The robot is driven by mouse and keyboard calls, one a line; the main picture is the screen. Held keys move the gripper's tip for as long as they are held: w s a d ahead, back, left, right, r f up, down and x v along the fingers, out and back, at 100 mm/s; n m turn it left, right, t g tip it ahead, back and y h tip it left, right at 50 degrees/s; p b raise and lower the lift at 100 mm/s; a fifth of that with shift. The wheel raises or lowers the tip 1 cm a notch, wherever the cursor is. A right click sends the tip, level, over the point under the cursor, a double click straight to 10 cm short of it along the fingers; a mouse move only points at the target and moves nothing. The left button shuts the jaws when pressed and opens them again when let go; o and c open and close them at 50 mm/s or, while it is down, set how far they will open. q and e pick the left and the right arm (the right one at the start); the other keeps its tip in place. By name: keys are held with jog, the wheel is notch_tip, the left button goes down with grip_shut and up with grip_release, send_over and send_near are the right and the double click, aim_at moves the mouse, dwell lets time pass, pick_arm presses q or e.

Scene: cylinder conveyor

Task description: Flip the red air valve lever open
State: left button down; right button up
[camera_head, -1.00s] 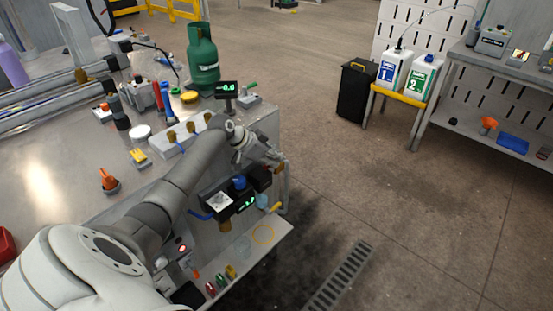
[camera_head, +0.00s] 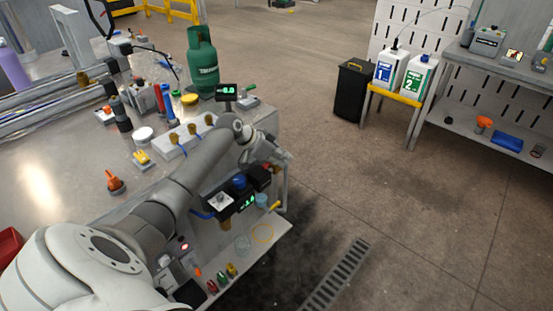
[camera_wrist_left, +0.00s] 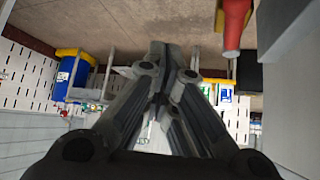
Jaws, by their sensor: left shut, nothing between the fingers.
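The red valve lever (camera_wrist_left: 234,25) shows at the upper right of the left wrist view, close to the camera and to the right of the fingers. In the head view a small red part (camera_head: 277,168) shows beside the black valve block (camera_head: 260,179) at the right end of the bench. My left gripper (camera_head: 287,156) is just above that block, pointing right. In the left wrist view its fingers (camera_wrist_left: 172,55) are together and empty, apart from the red lever. My right gripper is not in view.
The metal bench (camera_head: 60,185) carries a green gas bottle (camera_head: 202,65), a small display (camera_head: 227,90) and loose parts. A lower shelf (camera_head: 255,245) holds small coloured items. A black bin (camera_head: 354,90) and a yellow-topped stand (camera_head: 395,96) are farther off; the floor between is clear.

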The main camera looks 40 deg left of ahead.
pick_arm(q)
jog(key=a+r+b, duration=0.1)
jog(key=a+r, duration=0.5)
jog(key=shift+a+f, duration=0.1)
dwell(0.4)
